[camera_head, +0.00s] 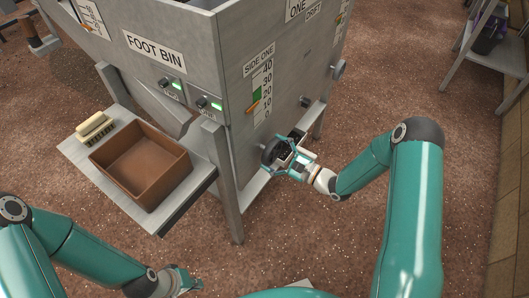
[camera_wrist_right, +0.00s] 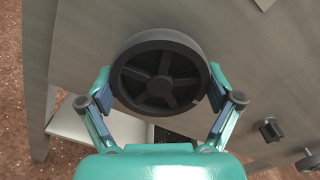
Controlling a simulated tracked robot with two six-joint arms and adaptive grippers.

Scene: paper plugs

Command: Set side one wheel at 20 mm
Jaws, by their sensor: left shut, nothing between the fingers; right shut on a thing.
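The black spoked side one wheel (camera_wrist_right: 160,78) fills the middle of the right wrist view. In the head view the wheel (camera_head: 270,151) sits low on the grey machine's side, partly hidden by my gripper. My right gripper (camera_head: 286,157) is shut on the wheel, with a finger on each side of its rim. The SIDE ONE scale (camera_head: 262,90) above runs from 0 to 40, with a green band near 20. Its orange pointer (camera_head: 253,107) stands near 10, below the green band. My left gripper (camera_head: 188,284) is shut and empty at the bottom, away from the machine.
A shelf to the left holds a brown open tray (camera_head: 155,190) and a brush (camera_head: 95,127). The FOOT BIN panel has two small green-lit displays. A black knob (camera_wrist_right: 270,130) is right of the wheel. The speckled brown floor is open to the right.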

